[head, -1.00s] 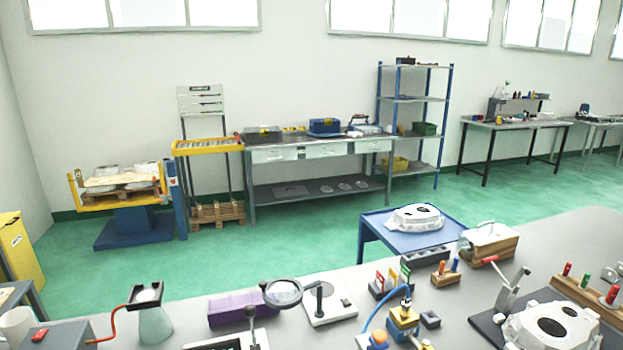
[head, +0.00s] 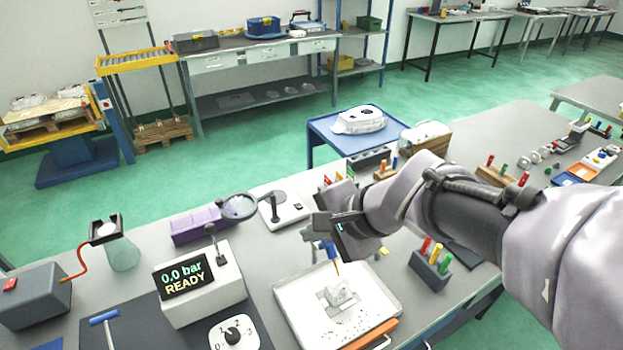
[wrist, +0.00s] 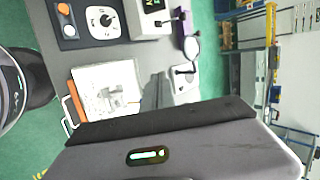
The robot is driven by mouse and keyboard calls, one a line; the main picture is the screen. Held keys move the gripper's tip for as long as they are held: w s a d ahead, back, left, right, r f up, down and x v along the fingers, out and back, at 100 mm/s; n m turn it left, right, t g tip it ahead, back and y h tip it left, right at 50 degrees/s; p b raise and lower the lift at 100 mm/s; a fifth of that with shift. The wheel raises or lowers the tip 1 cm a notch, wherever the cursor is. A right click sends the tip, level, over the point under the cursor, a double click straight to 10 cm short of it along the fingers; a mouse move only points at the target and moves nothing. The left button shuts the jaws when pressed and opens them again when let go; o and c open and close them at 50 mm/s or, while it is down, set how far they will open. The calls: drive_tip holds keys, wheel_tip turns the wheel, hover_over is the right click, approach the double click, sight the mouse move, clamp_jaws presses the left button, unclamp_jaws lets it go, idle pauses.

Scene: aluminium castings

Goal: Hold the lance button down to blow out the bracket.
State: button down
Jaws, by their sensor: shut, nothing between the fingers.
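The grey bracket (head: 340,294) lies in a white tray (head: 290,306) strewn with grey specks; it also shows, small and washed out, in the wrist view (wrist: 102,98). My gripper (head: 325,226) is shut and empty, above and behind the tray, close to the upper end of the lance. It hides that end, and I cannot tell whether it touches it. The lance button is not distinguishable. A display box (head: 205,290) reads 0.0 bar, READY.
A dial panel (head: 233,334) stands left of the tray. An orange-handled item (head: 371,333) lies at the tray's front right. A dark block with coloured pegs (head: 430,270) stands to the right. A magnifier (head: 239,206) and purple box (head: 190,226) are behind the display.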

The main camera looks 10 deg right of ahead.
drive_tip(key=w+d+f+m+t+p, duration=0.1)
drive_tip(key=w+d+m+p, duration=0.2)
drive_tip(key=w+d+m, duration=0.3)
drive_tip(key=w+m, duration=0.2)
drive_tip(key=w, duration=0.2)
drive_tip(key=shift+w+d+f+t+h, duration=0.2)
drive_tip(key=shift+d+f+t+h, duration=0.05)
drive_tip(key=shift+f+t+h, duration=0.05)
drive_tip(key=shift+f, duration=0.1)
wheel_tip(320, 180, down, 9)
drive_tip(key=b, duration=0.7)
drive_tip(key=shift+r, duration=0.2)
idle(0.9)
drive_tip(key=shift+f+b, duration=0.4)
drive_tip(key=shift+b, duration=0.3)
